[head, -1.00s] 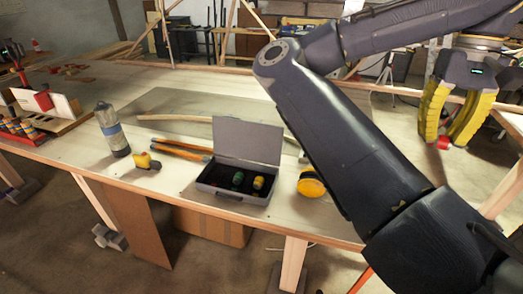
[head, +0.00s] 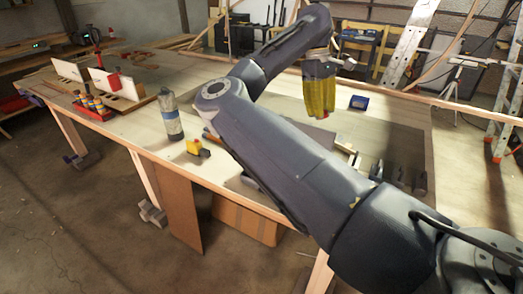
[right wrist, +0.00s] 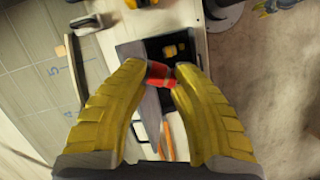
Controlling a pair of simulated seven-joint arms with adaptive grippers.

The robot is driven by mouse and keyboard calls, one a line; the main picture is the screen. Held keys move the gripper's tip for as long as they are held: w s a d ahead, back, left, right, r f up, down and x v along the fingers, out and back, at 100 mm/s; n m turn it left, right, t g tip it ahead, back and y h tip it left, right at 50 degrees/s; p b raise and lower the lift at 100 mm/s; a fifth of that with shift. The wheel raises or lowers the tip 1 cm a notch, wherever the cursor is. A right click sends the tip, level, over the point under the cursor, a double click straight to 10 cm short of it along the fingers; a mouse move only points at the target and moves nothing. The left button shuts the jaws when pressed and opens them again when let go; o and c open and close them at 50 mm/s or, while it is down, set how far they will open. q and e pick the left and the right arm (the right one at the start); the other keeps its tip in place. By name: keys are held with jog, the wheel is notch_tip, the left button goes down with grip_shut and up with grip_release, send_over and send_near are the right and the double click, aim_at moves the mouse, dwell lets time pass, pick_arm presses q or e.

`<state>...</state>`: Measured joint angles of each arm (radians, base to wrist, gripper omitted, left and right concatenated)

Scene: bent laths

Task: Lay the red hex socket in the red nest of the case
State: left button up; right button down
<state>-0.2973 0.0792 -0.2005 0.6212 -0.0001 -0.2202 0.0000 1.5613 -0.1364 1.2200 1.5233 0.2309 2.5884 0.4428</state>
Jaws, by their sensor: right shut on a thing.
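My right gripper (head: 322,114) hangs above the table in the head view, its yellow fingers pointing down. In the right wrist view its fingers (right wrist: 160,82) are shut on the red hex socket (right wrist: 159,72), which lies crosswise between the tips. The open case shows beyond the socket, with its grey lid (right wrist: 130,52) and dark inside. Two yellow pieces sit in the dark insert (right wrist: 155,47). The red nest cannot be made out. In the head view my right arm hides most of the case; a grey part (head: 240,184) shows beside the arm. My left gripper is not in view.
A blue box (head: 358,102) lies right of the gripper. Several dark upright tools (head: 420,182) stand near the right front.

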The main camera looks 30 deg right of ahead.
jog(key=shift+w+a+f+n+g+h, duration=0.1)
jog(key=shift+w+a+f+n+h, duration=0.25)
jog(key=shift+w+a+f+n, duration=1.75)
jog(key=shift+w+a+f+m+g+h, duration=0.1)
jog(key=shift+w+a+f+h, duration=0.3)
jog(key=shift+w+a+f, duration=3.7)
jog(key=shift+w+a+f+n+g+h, duration=0.25)
jog(key=shift+f+n, duration=0.85)
jog(key=shift+f, duration=4.95)
jog(key=shift+a, duration=0.1)
jog(key=shift+f, duration=0.75)
jog(key=c, duration=1.2)
grip_release()
jog(key=shift+s, duration=0.1)
jog(key=shift+r, duration=3.5)
